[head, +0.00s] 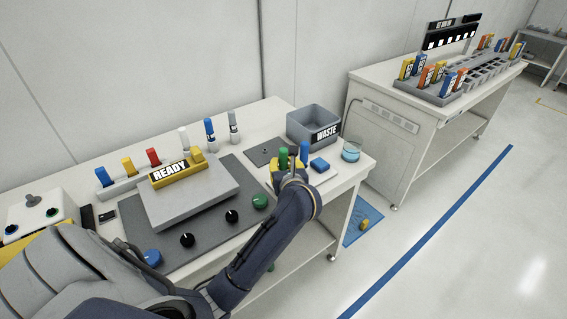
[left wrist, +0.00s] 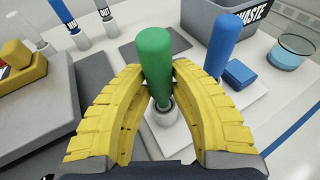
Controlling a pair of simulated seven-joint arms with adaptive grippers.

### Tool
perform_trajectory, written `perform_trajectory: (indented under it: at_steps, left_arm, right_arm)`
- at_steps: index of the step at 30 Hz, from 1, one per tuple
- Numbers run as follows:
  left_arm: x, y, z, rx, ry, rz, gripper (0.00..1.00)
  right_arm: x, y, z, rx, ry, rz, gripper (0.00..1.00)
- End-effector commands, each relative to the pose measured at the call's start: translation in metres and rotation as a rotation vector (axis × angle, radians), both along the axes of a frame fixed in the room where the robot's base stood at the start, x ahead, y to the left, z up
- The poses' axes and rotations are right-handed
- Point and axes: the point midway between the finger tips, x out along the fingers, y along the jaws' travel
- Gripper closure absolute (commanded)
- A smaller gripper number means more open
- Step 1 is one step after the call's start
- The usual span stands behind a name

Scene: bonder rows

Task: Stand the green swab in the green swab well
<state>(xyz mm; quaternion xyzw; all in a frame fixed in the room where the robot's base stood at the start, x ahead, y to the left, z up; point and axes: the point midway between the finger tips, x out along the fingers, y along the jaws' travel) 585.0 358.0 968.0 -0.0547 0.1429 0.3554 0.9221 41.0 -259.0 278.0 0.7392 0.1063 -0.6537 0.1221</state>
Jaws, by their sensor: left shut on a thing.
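The green swab (left wrist: 154,58) is upright between the yellow fingers of my left gripper (left wrist: 157,88), which is shut on it. In the head view, the green swab (head: 283,158) shows above my left gripper (head: 286,172), partly hidden by it. Below the swab, a pale round well with a grey rim (left wrist: 166,114) shows between the fingers. The swab's lower end overlaps the rim; I cannot tell how deep it sits or whether it touches. My right gripper is not in view.
A blue swab (left wrist: 222,45) stands close to the right finger, with a blue block (head: 319,165) beside it. The grey WASTE bin (head: 313,124) stands behind, a glass dish (head: 351,152) at the right. The READY block (head: 178,172) is on a grey platform to the left.

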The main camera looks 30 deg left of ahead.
Motion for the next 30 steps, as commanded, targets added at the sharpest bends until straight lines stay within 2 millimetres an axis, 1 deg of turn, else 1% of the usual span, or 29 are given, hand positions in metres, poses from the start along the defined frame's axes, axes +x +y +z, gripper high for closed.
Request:
perform_trajectory:
  at_steps: [12, 30]
  left_arm:
    - [-0.0001, -0.0002, -0.0091, 0.000, 0.000, -0.001, 1.00]
    - [-0.0002, -0.0001, -0.0102, 0.000, 0.000, -0.001, 1.00]
  right_arm:
    - [0.0001, 0.0003, 0.0000, 0.000, 0.000, 0.000, 0.56]
    - [0.0001, 0.0048, -0.0001, 0.005, -0.001, -0.001, 0.56]
